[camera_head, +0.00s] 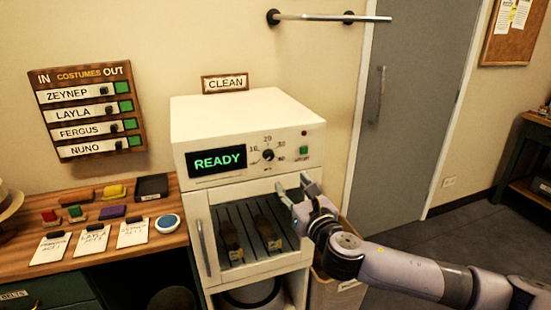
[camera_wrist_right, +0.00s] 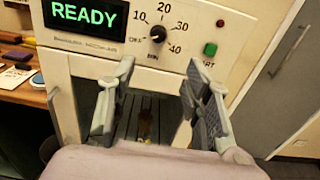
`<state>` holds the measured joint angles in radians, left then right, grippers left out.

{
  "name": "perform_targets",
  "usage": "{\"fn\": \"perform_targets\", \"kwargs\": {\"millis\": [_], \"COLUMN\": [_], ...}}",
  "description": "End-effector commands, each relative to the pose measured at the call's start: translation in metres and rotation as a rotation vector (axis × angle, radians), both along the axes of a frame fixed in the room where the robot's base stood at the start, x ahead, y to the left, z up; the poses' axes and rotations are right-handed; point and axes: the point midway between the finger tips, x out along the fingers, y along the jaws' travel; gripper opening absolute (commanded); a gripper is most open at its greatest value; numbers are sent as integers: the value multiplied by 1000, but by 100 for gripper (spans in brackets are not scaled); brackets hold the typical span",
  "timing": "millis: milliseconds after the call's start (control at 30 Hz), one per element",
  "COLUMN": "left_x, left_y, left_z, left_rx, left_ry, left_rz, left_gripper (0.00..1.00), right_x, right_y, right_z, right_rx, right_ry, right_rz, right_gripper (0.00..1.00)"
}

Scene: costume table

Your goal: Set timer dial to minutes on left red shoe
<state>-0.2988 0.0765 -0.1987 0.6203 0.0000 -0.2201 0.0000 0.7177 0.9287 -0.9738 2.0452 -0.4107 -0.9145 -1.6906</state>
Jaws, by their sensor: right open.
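The timer dial (camera_head: 268,155) is a small black knob on the white cabinet's front panel, with numbers 10 to 40 around it. It also shows in the right wrist view (camera_wrist_right: 158,34); its exact pointer setting is too small to read surely. Two shoes, the left one (camera_head: 230,240) and the right one (camera_head: 266,230), sit on a slatted rack in the cabinet's lower compartment; both look brown. Any writing on them is unreadable. My right gripper (camera_head: 294,186) is open and empty, below and slightly right of the dial, apart from it. My left gripper is out of view.
The white cabinet (camera_head: 245,107) has a green READY display (camera_head: 217,162), a green button (camera_head: 304,150) and a vertical handle (camera_head: 203,247). A wooden table (camera_head: 185,238) at left holds note cards and colored blocks. A grey door (camera_head: 410,120) stands at right.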

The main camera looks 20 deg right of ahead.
Motion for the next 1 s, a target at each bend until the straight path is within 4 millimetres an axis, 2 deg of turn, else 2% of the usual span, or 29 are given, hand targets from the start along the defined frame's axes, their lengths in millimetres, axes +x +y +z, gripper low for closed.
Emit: {"fn": "perform_targets", "kwargs": {"millis": [167,600,800,1000], "left_x": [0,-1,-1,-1], "left_y": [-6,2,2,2], "left_z": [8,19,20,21], "left_rx": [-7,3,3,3], "left_ry": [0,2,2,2], "left_rz": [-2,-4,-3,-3], "left_gripper": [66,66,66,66], "right_x": [37,119,144,154], "right_y": [2,5,6,6], "right_z": [3,2,1,0], "right_rx": [4,5,6,5], "right_ry": [-1,-1,0,0], "right_rz": [-1,0,1,2], "right_gripper": [45,45,45,45]}}
